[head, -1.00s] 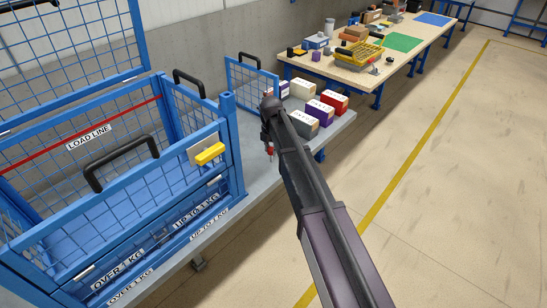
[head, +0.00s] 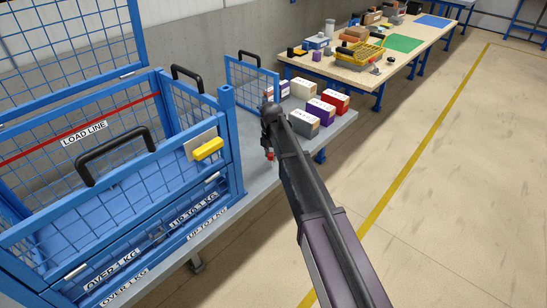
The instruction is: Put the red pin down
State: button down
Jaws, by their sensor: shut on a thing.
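The red pin (head: 270,157) is a small red piece below the end of my arm in the head view, in front of the grey bench top. My gripper (head: 269,149) points down and is shut on it. The arm hides much of the gripper, so the fingers are hard to make out. I cannot tell whether the pin touches the bench.
A blue mesh cage (head: 228,140) with a yellow latch (head: 208,149) and black handles stands close on the left. Several small boxes (head: 321,109) stand beyond my gripper. A strip of grey bench (head: 255,185) is bare. A wooden table (head: 345,74) with mats and tools lies farther back.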

aim_at(272, 154)
jog(key=shift+f, duration=0.15)
jog(key=shift+c, duration=1.8)
grip_release()
notch_tip(272, 154, up, 12)
jog(key=p, duration=1.2)
jog(key=shift+r, duration=0.2)
jog(key=shift+d, duration=0.1)
